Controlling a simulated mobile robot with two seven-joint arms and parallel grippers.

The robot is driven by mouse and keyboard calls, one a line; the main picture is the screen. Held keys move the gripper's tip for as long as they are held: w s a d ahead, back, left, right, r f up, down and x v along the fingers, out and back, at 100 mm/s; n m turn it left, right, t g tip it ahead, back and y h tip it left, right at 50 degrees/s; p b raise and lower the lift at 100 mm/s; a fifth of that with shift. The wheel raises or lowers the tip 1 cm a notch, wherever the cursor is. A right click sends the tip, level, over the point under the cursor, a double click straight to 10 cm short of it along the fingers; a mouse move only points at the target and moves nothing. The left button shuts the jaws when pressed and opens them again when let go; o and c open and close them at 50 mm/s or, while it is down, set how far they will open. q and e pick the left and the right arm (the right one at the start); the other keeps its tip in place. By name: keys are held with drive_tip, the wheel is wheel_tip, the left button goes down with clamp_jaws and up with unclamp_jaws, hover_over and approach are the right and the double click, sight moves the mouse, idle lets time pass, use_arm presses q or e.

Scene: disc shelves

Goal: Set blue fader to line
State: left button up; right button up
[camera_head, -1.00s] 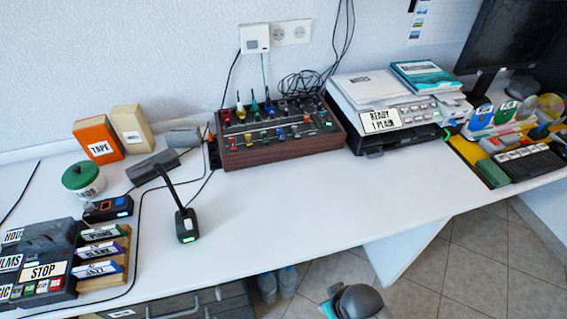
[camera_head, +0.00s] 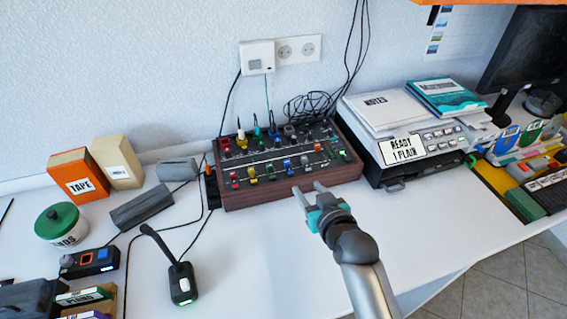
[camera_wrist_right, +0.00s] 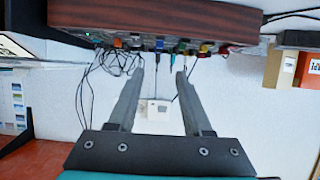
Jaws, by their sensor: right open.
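The mixer (camera_head: 285,188) is a dark panel with wooden sides, standing against the wall in the head view. Its front row holds colored faders, and the blue fader (camera_head: 288,166) sits between a green one (camera_head: 271,172) and a grey one. In the right wrist view the mixer (camera_wrist_right: 155,16) appears upside down above the open fingers (camera_wrist_right: 160,78). My left gripper is not in view.
A printer-like machine (camera_head: 408,148) with papers on top stands right of the mixer. A small microphone (camera_head: 181,283), a grey block (camera_head: 141,208), a green-lidded jar (camera_head: 62,225) and an orange box (camera_head: 78,175) stand to the left. Cables run behind. The desk before the mixer is clear.

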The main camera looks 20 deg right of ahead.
drive_tip(key=b, duration=0.5)
approach(289, 164)
drive_tip(key=x, duration=0.7)
drive_tip(key=shift+w+a+f, duration=0.1)
drive_tip(key=shift+w+f, duration=0.3)
drive_tip(key=shift+w, duration=0.6)
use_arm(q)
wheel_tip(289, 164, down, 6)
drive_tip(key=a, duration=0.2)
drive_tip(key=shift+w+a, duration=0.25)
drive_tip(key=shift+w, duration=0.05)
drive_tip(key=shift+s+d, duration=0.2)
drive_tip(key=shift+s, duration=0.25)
use_arm(e)
clamp_jaws()
use_arm(q)
drive_tip(key=shift+b, duration=0.3)
